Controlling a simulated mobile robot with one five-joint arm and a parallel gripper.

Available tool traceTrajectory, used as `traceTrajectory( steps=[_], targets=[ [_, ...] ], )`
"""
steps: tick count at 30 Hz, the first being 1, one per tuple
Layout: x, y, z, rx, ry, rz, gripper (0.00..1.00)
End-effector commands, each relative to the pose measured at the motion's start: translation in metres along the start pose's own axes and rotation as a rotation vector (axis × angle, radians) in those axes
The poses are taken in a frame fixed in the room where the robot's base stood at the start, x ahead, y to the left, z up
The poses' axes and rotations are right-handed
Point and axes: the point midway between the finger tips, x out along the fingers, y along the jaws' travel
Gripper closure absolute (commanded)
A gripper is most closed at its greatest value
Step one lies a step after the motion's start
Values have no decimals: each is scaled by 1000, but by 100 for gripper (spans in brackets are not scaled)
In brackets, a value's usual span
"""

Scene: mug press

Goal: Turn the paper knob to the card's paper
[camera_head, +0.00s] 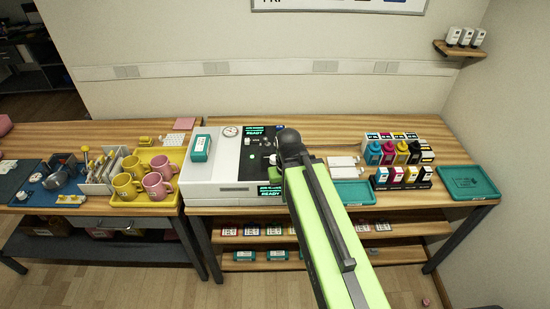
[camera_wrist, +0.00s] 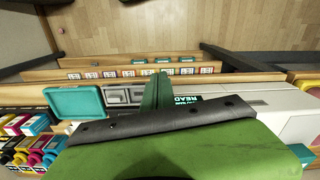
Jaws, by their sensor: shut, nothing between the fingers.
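The white printer (camera_head: 228,168) stands on the wooden table with a black control panel (camera_head: 255,148) at its right. Its green screens (camera_head: 256,132) show READY. Small pale marks or knobs sit on the panel; I cannot tell which is the paper knob, nor its setting. A teal holder with a white card (camera_head: 201,144) lies on the printer's left top; its text is too small to read. My gripper (camera_wrist: 157,90) is shut and empty, its green fingers beside a READY screen (camera_wrist: 186,99) in the wrist view. My arm hides the panel's right side in the head view.
Yellow and pink mugs stand in a yellow tray (camera_head: 158,208) to the left. Ink bottles (camera_head: 390,152), cartridges (camera_head: 405,178) and teal trays (camera_head: 470,182) lie to the right. Small boxes line the shelf (camera_head: 265,242) below. Bare table lies behind the bottles.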

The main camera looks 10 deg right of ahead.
Motion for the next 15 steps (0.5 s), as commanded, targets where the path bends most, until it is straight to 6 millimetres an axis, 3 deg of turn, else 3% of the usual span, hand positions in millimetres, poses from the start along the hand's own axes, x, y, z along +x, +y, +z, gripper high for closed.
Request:
traceTrajectory(
  steps=[5, 11, 15],
  targets=[
    [0, 0, 0, 0, 0, 0, 100],
    [0, 0, -1, 107, 0, 0, 75],
    [0, 0, -32, 364, 0, 0, 57]
  ],
)
